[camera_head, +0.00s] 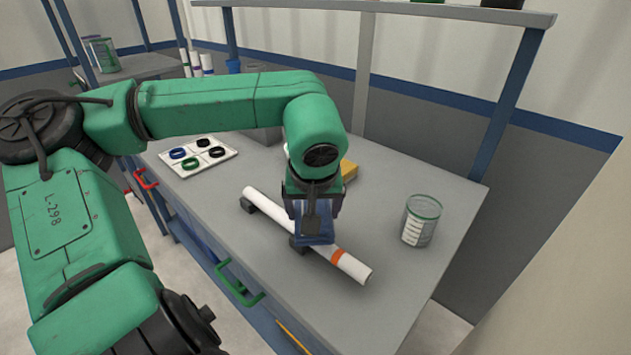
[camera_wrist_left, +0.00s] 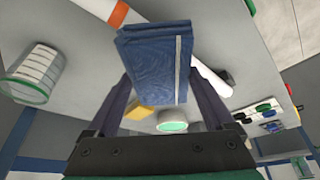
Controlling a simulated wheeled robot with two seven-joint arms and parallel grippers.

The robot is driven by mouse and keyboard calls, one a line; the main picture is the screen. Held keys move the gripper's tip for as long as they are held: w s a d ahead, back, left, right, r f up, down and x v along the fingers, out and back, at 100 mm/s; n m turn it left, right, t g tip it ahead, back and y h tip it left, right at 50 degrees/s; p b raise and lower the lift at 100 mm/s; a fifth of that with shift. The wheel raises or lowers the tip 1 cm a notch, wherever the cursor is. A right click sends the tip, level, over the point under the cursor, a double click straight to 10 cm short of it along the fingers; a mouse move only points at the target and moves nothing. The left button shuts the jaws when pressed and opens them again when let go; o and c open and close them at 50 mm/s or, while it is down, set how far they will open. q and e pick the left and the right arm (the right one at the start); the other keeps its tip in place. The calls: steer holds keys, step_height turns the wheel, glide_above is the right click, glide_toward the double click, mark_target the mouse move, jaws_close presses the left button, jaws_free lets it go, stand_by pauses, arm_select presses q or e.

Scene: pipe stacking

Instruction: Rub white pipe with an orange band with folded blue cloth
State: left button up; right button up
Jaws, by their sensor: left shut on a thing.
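The white pipe with an orange band (camera_head: 350,265) lies diagonally on the grey bench, resting on small dark supports. Its orange band (camera_head: 337,256) is near its lower right end. My left gripper (camera_head: 312,215) is above the middle of the pipe, shut on the folded blue cloth (camera_head: 314,238). In the left wrist view the blue cloth (camera_wrist_left: 155,62) sits between the two fingers and covers part of the pipe (camera_wrist_left: 207,78). The cloth is over the pipe beside the orange band; I cannot tell whether it presses on it. My right gripper is not seen.
A glass jar with a green rim (camera_head: 421,221) stands right of the pipe. A yellow block (camera_head: 348,171) is behind my gripper. A white tray with coloured rings (camera_head: 198,156) lies at the back left. A shelf (camera_head: 400,10) stands over the bench's back. The bench's front right is clear.

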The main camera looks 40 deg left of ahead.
arm_select(q)
step_height(320, 180, up, 3)
steer(key=shift+d+p, duration=0.15)
steer(key=shift+p, duration=0.75)
steer(key=shift+r+p, duration=0.65)
steer(key=shift+r, duration=0.2)
steer(key=shift+f, duration=0.1)
